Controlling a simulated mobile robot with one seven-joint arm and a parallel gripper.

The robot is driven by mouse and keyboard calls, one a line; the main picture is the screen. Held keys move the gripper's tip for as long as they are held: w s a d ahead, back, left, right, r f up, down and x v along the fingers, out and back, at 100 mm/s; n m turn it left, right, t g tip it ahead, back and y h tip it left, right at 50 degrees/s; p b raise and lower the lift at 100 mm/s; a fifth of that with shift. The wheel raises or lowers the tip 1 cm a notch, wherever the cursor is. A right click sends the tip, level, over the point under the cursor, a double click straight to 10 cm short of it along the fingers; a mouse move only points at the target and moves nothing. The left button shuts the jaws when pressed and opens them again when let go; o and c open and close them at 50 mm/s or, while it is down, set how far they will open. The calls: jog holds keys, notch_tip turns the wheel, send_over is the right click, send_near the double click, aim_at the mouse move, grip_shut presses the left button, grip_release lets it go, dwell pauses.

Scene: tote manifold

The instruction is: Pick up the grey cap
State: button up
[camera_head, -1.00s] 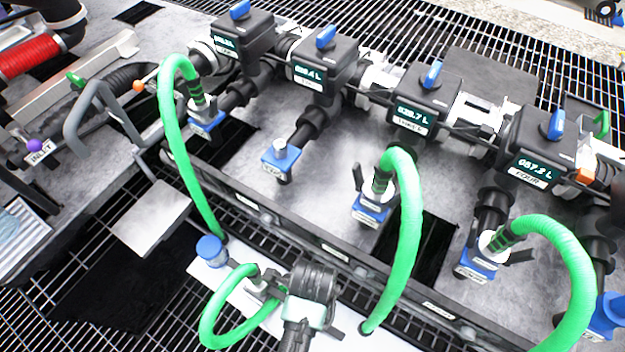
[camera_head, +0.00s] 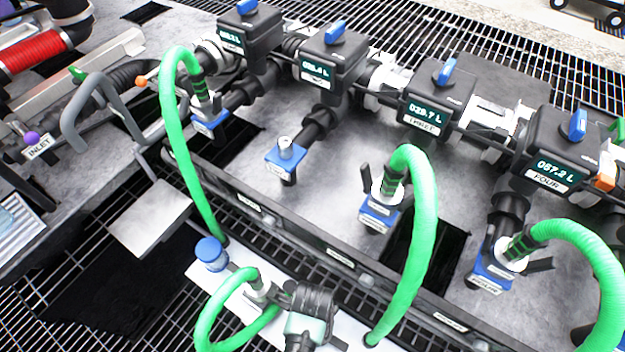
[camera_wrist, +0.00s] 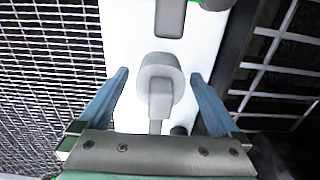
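In the wrist view, a grey round piece with a short tab, apparently the grey cap (camera_wrist: 160,84), is on a white board (camera_wrist: 120,30). My gripper (camera_wrist: 160,75) is open, with one blue-grey finger on each side of the cap and a gap on both sides. The fingers do not visibly touch it. In the head view, my gripper's dark wrist part (camera_head: 312,308) is over the white board (camera_head: 350,326) at the bottom middle. It hides the fingers and most or all of the cap there.
A blue cap (camera_head: 210,252) stands at the board's left end. A looped green hose (camera_head: 212,312) with a grey coupling (camera_head: 260,289) lies just left of my gripper. Another green hose (camera_head: 415,235) arches down at right. The manifold with several meters (camera_head: 438,100) is behind; grating (camera_head: 60,330) surrounds.

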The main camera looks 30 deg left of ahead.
jog(key=c, duration=1.4)
jog(key=shift+c, duration=0.3)
jog(key=shift+r, duration=0.15)
